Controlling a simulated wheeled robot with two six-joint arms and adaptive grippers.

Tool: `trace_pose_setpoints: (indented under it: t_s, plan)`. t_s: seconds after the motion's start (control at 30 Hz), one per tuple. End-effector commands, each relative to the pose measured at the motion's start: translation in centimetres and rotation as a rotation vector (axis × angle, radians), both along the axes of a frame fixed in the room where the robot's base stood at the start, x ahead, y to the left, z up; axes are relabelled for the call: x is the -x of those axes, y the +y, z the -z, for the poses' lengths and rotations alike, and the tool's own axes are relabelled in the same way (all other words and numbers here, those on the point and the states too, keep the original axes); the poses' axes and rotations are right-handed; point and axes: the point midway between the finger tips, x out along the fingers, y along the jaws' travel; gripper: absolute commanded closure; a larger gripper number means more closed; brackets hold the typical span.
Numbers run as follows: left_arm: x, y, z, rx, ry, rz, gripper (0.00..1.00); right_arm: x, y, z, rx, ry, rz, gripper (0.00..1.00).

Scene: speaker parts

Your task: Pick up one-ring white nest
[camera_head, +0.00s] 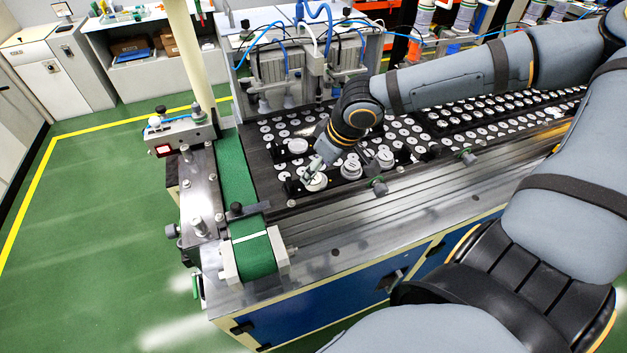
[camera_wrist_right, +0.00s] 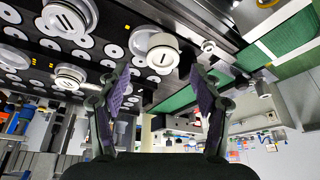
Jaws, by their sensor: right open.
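Several white round nests stand on the black board of the bench. In the head view one nest (camera_head: 315,183) is at the front left, just below my right gripper (camera_head: 314,168). Others are a nest (camera_head: 351,170) to its right, a nest (camera_head: 385,158) further right and a nest (camera_head: 298,146) behind. In the right wrist view my open gripper (camera_wrist_right: 160,95) has empty space between its fingers. A nest with a short dark slot mark (camera_wrist_right: 161,57) lies ahead, between and beyond the fingertips.
A green conveyor belt (camera_head: 235,170) runs along the left end of the board. Rows of flat white discs (camera_head: 408,124) cover the board behind and right. A machine with blue hoses (camera_head: 290,70) stands behind. The metal front ledge (camera_head: 340,228) is clear.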

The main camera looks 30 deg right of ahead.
Motion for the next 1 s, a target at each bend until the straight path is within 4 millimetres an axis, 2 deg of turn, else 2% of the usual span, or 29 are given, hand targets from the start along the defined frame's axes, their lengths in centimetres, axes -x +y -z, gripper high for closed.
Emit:
trace_pose_setpoints:
  t_s: [0.03, 0.23, 0.57, 0.67, 1.0]
  plan:
    - [0.0, 0.0, 0.3, 0.000, 0.000, 0.000, 1.00, 0.0, 0.0, 0.9, 0.010, 0.005, -0.001, 0.35]
    - [-0.1, 0.0, 0.8, 0.000, -0.001, 0.000, 1.00, -0.8, 0.4, 2.9, 0.005, 0.004, 0.001, 0.35]
    - [-0.7, 0.0, 0.8, -0.001, -0.010, 0.001, 1.00, -1.1, 0.6, 3.2, -0.002, 0.000, 0.001, 0.35]
    - [-0.7, 0.0, 0.8, -0.001, -0.010, 0.001, 1.00, -1.1, 0.6, 3.2, -0.002, 0.000, 0.001, 0.46]
    - [-0.7, 0.0, 0.8, -0.001, -0.010, 0.001, 1.00, -1.1, 0.6, 3.2, -0.002, 0.000, 0.001, 0.92]
